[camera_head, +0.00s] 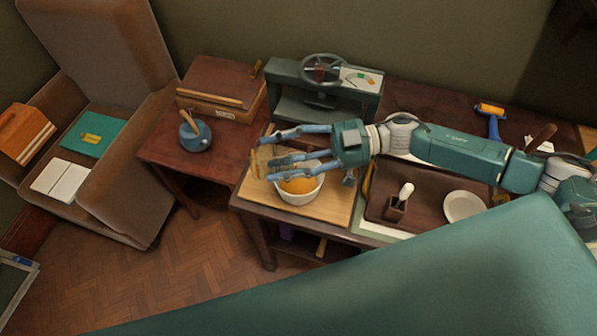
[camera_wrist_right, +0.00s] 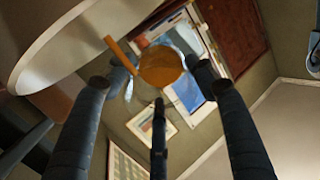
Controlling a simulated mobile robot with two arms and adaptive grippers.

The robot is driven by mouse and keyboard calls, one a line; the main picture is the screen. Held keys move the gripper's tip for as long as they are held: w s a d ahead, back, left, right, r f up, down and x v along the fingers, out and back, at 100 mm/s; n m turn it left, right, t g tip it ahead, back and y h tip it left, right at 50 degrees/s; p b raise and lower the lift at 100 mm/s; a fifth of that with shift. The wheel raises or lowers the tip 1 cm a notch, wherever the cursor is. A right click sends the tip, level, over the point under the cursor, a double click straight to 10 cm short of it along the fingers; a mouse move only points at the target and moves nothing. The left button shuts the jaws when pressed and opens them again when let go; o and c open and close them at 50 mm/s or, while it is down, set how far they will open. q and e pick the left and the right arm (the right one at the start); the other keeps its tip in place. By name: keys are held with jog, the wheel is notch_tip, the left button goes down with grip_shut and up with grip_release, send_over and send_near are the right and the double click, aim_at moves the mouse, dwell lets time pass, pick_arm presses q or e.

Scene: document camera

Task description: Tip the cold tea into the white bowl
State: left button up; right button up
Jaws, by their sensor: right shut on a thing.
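The white bowl (camera_head: 288,199) stands on a light wooden board (camera_head: 331,205), with something orange-yellow inside. My right gripper (camera_head: 272,156) reaches in from the right, above the bowl's back left side. It is shut on a yellowish see-through cup (camera_head: 261,160), partly hidden by the fingers. In the right wrist view, amber tea (camera_wrist_right: 161,66) shows between the fingers (camera_wrist_right: 160,92). The cup looks tilted, but its exact angle is unclear. A large pale rim (camera_wrist_right: 55,42), probably the bowl's, fills the upper left there. My left gripper is not in view.
A dark tray (camera_head: 425,212) right of the board holds a small brown holder (camera_head: 394,209) and a white plate (camera_head: 464,206). A grey-green press (camera_head: 322,92) stands behind. A blue pot (camera_head: 195,138) and a wooden box (camera_head: 222,85) stand left. Clear tabletop lies beside the pot.

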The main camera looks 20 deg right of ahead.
jog(key=shift+d+r+y+b, duration=0.1)
jog(key=shift+y+b, duration=0.4)
jog(key=shift+b, duration=0.4)
jog(key=shift+r, duration=0.2)
